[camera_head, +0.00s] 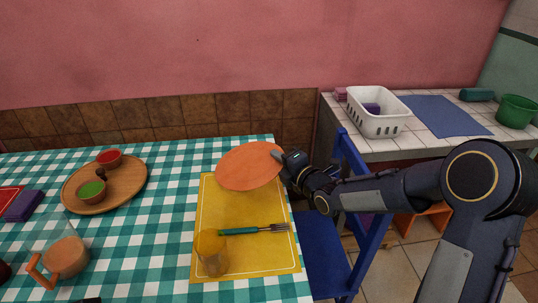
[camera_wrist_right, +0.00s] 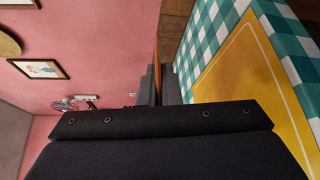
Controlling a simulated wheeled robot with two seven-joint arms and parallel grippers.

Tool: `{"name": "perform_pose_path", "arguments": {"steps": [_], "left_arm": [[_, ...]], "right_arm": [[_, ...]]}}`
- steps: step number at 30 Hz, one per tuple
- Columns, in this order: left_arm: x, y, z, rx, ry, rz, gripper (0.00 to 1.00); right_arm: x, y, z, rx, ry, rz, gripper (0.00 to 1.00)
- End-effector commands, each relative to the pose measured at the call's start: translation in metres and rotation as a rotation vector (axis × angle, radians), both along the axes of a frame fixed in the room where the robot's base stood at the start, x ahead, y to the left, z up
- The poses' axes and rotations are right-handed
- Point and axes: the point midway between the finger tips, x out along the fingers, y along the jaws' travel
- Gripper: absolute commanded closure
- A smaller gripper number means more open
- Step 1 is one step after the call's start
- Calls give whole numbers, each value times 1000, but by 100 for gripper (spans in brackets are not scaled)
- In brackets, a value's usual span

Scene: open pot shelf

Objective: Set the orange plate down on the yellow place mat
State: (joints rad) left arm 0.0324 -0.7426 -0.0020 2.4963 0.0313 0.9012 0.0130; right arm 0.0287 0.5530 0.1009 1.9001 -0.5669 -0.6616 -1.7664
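The orange plate (camera_head: 249,166) is held at its right edge by my right gripper (camera_head: 280,157). My right gripper is shut on that rim. In the right wrist view the plate (camera_wrist_right: 157,66) shows edge-on between the fingers, apart from the table. In the head view it covers the far end of the yellow place mat (camera_head: 215,208), which also shows in the right wrist view (camera_wrist_right: 243,75). A dark piece at the bottom edge of the head view may be my left gripper (camera_head: 91,300); its fingers cannot be made out.
On the mat are a fork with a teal handle (camera_head: 240,231) and a glass with orange contents (camera_head: 211,254). A round wooden tray (camera_head: 128,194) with small bowls and an orange-handled jug (camera_head: 64,257) are at left. A blue chair (camera_head: 320,250) stands right of the table.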

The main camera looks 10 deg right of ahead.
Motion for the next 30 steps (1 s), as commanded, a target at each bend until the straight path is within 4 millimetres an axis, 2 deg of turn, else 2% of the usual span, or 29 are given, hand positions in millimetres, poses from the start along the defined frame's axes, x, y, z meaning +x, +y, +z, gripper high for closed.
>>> {"name": "perform_pose_path", "arguments": {"steps": [8,25,30], "left_arm": [[0,0,-5,0,0,0,64],[0,0,-25,0,0,0,64],[0,0,-45,0,0,0,64]], "right_arm": [[1,0,-8,0,-1,1,100],[0,0,-62,1,1,1,100],[0,0,-77,1,-2,0,100]]}}
